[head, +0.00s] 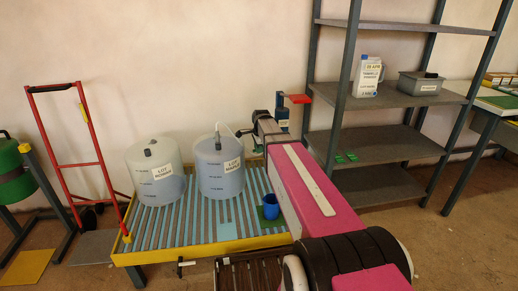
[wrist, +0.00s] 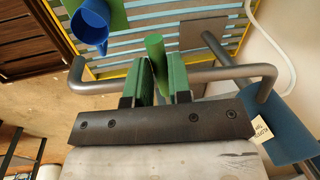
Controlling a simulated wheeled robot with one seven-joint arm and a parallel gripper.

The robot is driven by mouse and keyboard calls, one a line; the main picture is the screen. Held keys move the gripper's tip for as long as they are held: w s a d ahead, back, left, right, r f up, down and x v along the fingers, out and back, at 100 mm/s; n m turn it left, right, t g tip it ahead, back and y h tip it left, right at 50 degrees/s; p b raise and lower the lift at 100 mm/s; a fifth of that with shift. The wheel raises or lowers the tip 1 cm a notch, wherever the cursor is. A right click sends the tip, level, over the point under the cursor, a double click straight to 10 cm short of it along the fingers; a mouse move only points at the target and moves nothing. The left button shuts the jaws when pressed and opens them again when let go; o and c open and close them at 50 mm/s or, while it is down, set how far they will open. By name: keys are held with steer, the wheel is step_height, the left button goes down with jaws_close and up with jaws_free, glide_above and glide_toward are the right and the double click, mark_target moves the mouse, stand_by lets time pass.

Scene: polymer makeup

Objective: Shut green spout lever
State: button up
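A green lever (wrist: 156,60), a short rounded bar, stands slightly tilted between the two green finger pads of my gripper (wrist: 160,75) in the wrist view. The pads lie close against it on both sides, so my gripper appears shut on it. Its lower end is hidden by the fingers. The spout itself cannot be made out. In the head view my arm reaches over the right part of the slatted platform (head: 134,257), and the lever is not distinguishable there.
A blue cup (head: 268,213) stands on a green mat below my arm. Two tanks, one whitish (head: 155,172) and one bluish (head: 220,168), stand on the platform. A grey bent bar (wrist: 230,74) runs beside the fingers. A grey shelf rack (head: 385,150) stands to the right.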

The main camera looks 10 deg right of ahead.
jaws_close()
steer(key=shift+w+m, duration=0.3)
steer(key=shift+m, duration=0.5)
steer(key=o, duration=0.5)
jaws_free()
steer(key=shift+o, duration=0.2)
step_height(320, 180, up, 11)
steer(key=s, duration=0.2)
steer(key=shift+f, duration=0.2)
